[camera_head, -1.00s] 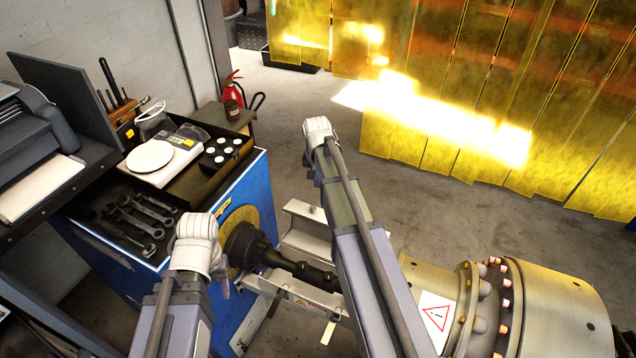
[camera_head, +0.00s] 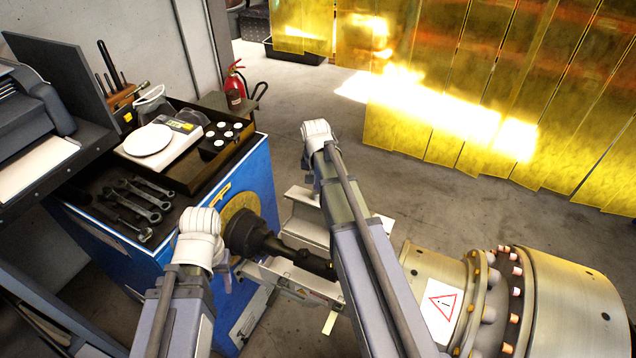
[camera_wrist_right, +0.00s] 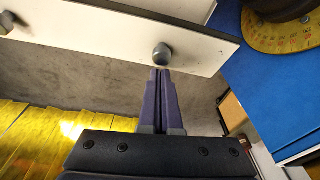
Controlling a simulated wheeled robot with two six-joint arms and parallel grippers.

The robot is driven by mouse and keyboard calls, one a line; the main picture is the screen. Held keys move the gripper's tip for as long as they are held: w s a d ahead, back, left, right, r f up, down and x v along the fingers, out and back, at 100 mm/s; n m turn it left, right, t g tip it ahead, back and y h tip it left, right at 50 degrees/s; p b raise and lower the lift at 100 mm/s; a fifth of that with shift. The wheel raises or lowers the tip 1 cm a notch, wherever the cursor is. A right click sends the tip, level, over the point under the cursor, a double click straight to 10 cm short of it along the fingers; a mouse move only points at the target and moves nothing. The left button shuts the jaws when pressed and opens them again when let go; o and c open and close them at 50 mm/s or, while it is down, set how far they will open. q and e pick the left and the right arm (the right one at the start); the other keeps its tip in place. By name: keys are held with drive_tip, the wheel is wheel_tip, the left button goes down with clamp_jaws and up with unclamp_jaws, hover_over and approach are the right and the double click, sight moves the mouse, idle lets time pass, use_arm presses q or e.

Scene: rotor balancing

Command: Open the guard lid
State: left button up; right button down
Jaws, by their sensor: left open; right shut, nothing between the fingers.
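The guard lid (camera_head: 305,212) is a pale angled metal panel behind the dark shaft, partly hidden by my right arm. In the right wrist view a white panel (camera_wrist_right: 95,30), apparently the lid, crosses the top and bears a dark round knob (camera_wrist_right: 162,54). My right gripper (camera_wrist_right: 160,71) is shut and empty, its tips just below the knob at the panel's edge; I cannot tell whether they touch. My left gripper (camera_head: 227,281) is open, mostly hidden behind its wrist, near the left end of the shaft and its frame.
A dark shaft (camera_head: 285,255) runs to a large metal rotor housing (camera_head: 565,300) at right. A blue cabinet (camera_head: 258,172) with wrenches (camera_head: 142,203) and a scale (camera_head: 148,140) stands at left. Yellow curtains (camera_head: 480,95) hang behind. Grey floor (camera_head: 400,185) lies clear between.

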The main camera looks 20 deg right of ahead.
drive_tip(key=s+a+r+t+h, duration=0.1)
drive_tip(key=s+a+r+h, duration=0.1)
drive_tip(key=s+a, duration=0.2)
drive_tip(key=shift+s+a+t+p, duration=0.15)
drive_tip(key=shift+a+t+p, duration=0.2)
drive_tip(key=shift+a+t, duration=0.05)
drive_tip(key=shift+w+d+r, duration=0.15)
drive_tip(key=shift+w+d, duration=0.15)
drive_tip(key=shift+w, duration=0.15)
drive_tip(key=shift+w+d+r+p, duration=0.35)
drive_tip(key=shift+w+d, duration=0.15)
drive_tip(key=shift+w, duration=0.1)
drive_tip(key=shift+w+d+r+p, duration=0.25)
drive_tip(key=shift+w+d+p, duration=0.1)
drive_tip(key=shift+w+d, duration=0.15)
drive_tip(key=a+p+v, duration=0.1)
drive_tip(key=p+v, duration=0.7)
drive_tip(key=v, duration=0.1)
drive_tip(key=shift+s, duration=0.4)
